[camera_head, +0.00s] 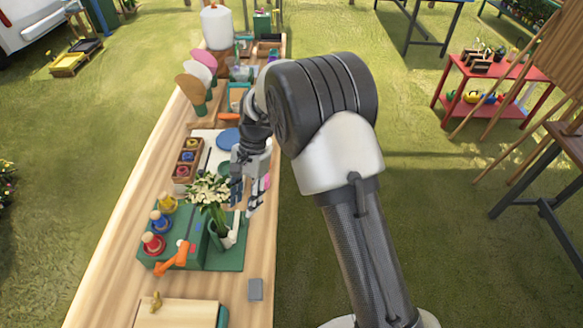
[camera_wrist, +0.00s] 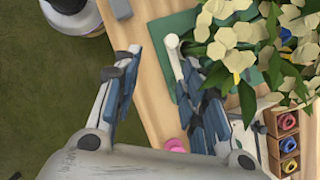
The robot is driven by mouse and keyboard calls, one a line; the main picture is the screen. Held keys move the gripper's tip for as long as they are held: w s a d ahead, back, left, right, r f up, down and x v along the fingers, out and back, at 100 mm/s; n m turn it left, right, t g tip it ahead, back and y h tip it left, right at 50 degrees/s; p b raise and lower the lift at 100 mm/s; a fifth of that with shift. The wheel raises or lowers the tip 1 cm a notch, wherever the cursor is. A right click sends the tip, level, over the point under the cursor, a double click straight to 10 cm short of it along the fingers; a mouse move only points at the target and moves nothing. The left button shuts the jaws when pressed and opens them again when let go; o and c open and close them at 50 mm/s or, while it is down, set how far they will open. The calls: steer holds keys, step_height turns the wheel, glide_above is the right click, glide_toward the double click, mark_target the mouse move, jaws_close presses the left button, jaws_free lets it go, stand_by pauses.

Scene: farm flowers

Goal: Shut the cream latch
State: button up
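A cream lever, which looks like the latch (camera_head: 232,236), stands on the green board (camera_head: 226,262) beside the white flowers (camera_head: 208,190). It also shows in the wrist view (camera_wrist: 173,45), close to my right-hand finger in that picture; I cannot tell whether they touch. Its lower part is partly hidden by that finger and the flowers. My gripper (camera_head: 244,203) is above the bench, just beyond the lever and beside the flowers. In the wrist view my gripper (camera_wrist: 165,72) has its fingers wide apart, with nothing gripped between them.
An orange lever (camera_head: 173,259) and several coloured knobs (camera_head: 161,222) are on the left of the green board. A grey block (camera_head: 255,289) lies at the near right edge of the wooden bench (camera_head: 112,240). A wooden box of coloured rings (camera_head: 187,158) stands farther back.

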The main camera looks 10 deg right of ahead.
steer(key=p+v, duration=0.1)
steer(key=v, duration=0.8)
steer(key=s+d+r+n+t+h+b, duration=0.1)
steer(key=s+d+r+n+t+b, duration=0.2)
steer(key=s+d+r, duration=0.6)
steer(key=shift+s+r+n+t+b, duration=0.2)
steer(key=shift+s+n+t+b, duration=0.15)
steer(key=shift+s+b, duration=0.2)
steer(key=shift+d, duration=0.15)
